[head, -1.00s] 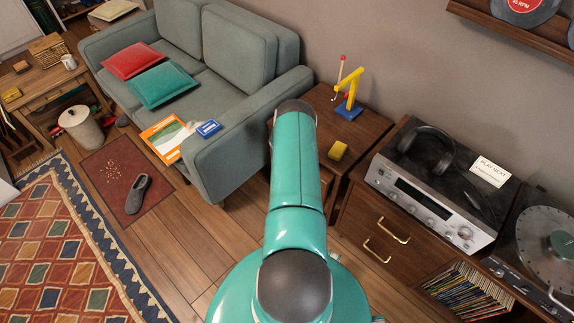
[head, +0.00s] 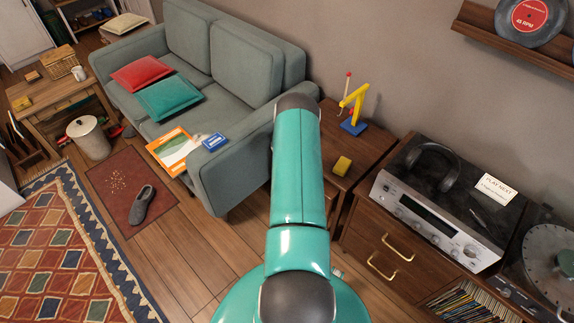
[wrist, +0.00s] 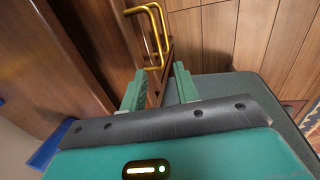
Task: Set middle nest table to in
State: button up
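The wooden nest of tables (head: 375,145) stands between the grey sofa and the cabinet in the head view. Part of its top and right side show, with a narrow lower edge below. My teal arm covers its left front, so I cannot tell how far the middle table is out. Dark wood (wrist: 85,45), seemingly a nest table, fills the left of the wrist view. My gripper (wrist: 158,88) shows in the wrist view with its two green fingers apart and nothing clearly held between them. It is hidden in the head view.
The sofa (head: 240,165) is close on the left. The cabinet's brass handles (wrist: 155,30) lie beyond the fingers. A yellow toy crane (head: 354,97) and a yellow block (head: 342,165) rest on the nest top. Bare floor (head: 200,250) lies in front, with a slipper on a mat.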

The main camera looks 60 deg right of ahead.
notch_tip(320, 180, up, 7)
jog(key=a, duration=0.1)
jog(key=shift+w+a, duration=0.15)
jog(key=shift+a, duration=0.05)
